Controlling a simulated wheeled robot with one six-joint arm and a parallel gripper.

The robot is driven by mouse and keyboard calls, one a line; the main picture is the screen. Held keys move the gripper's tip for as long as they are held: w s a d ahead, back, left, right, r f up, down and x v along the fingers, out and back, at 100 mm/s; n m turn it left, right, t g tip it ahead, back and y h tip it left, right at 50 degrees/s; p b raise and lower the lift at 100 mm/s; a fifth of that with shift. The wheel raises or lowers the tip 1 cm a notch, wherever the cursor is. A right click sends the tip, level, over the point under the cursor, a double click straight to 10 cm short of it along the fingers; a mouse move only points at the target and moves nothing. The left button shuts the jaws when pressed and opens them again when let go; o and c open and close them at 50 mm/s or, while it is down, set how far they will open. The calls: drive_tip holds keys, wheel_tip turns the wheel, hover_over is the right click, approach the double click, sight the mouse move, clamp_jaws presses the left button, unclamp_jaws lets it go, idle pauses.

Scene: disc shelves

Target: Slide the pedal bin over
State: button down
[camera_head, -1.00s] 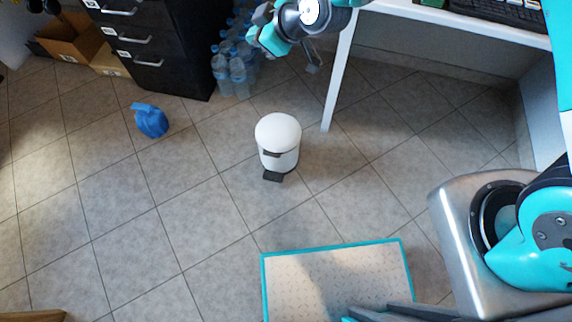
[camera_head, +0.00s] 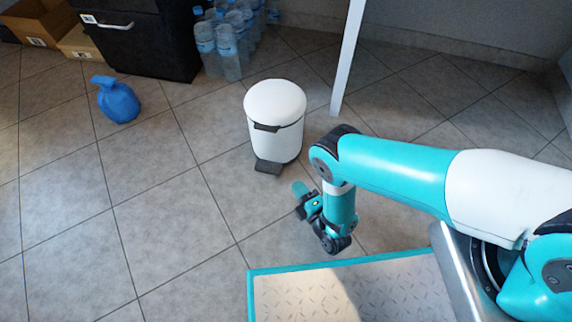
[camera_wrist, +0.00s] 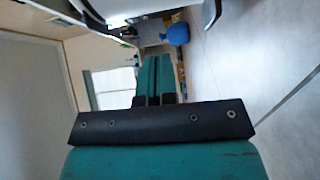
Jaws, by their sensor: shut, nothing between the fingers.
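The pedal bin (camera_head: 276,110) is white with a domed lid and a dark pedal (camera_head: 268,167) at its front. It stands upright on the tiled floor in the head view. My gripper (camera_head: 299,188) is low, in front of the bin and a little to its right, seemingly apart from it. In the wrist view the teal fingers (camera_wrist: 154,78) are shut together with nothing between them. A cropped white shape with a dark part at the top edge of the wrist view may be the bin.
Several water bottles (camera_head: 228,45) and a black drawer cabinet (camera_head: 150,40) are behind. A white table leg (camera_head: 347,60) rises right of the bin.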

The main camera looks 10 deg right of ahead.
drive_tip(key=b, duration=0.9)
approach(281, 149)
drive_tip(key=w+a, duration=0.3)
drive_tip(key=a, duration=0.1)
drive_tip(key=w, duration=0.1)
drive_tip(key=w+b, duration=0.1)
drive_tip(key=shift+w+d+f, duration=0.25)
drive_tip(key=shift+w+d, duration=0.05)
drive_tip(key=shift+w, duration=0.05)
drive_tip(key=shift+w+d+r+b, duration=0.15)
drive_tip(key=shift+w+b, duration=0.2)
